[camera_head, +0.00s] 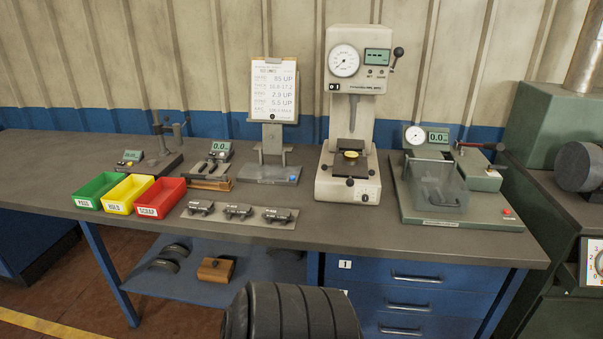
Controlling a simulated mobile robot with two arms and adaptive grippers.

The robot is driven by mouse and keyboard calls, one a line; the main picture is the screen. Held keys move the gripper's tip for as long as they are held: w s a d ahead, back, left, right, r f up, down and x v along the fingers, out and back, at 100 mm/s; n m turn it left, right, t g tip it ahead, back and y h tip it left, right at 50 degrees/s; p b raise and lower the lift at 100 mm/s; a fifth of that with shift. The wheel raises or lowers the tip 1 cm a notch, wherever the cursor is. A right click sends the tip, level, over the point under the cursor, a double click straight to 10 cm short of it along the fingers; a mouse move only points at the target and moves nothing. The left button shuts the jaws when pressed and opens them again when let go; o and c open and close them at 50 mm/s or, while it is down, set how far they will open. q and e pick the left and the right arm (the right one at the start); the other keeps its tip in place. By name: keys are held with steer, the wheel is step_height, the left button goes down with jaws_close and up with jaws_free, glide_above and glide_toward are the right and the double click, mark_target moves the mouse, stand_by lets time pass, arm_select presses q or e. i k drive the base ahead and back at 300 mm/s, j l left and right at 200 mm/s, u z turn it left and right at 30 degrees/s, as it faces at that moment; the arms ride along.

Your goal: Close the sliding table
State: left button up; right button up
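The cream bench tester (354,60) stands upright at the back middle of the workbench, with a round dial and a small green display. A dark plate, which looks like the sliding table (344,172), sits low in it under the spindle. A round yellow piece (352,155) lies on this plate, and a black knob (350,182) is at its front. I cannot tell how far the plate is slid out. Neither of my grippers is in view.
Green (98,180), yellow (128,207) and red (160,212) bins stand at left on the workbench (330,225). Small dark parts lie on a plate (285,226) beside them. A gauge station with a clear guard (436,184) stands at right. Bare bench top runs along the front.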

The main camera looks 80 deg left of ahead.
mark_target(342, 168)
steer(key=u, duration=2.25)
steer(key=i+l+z, duration=0.1)
steer(key=l+z, duration=0.25)
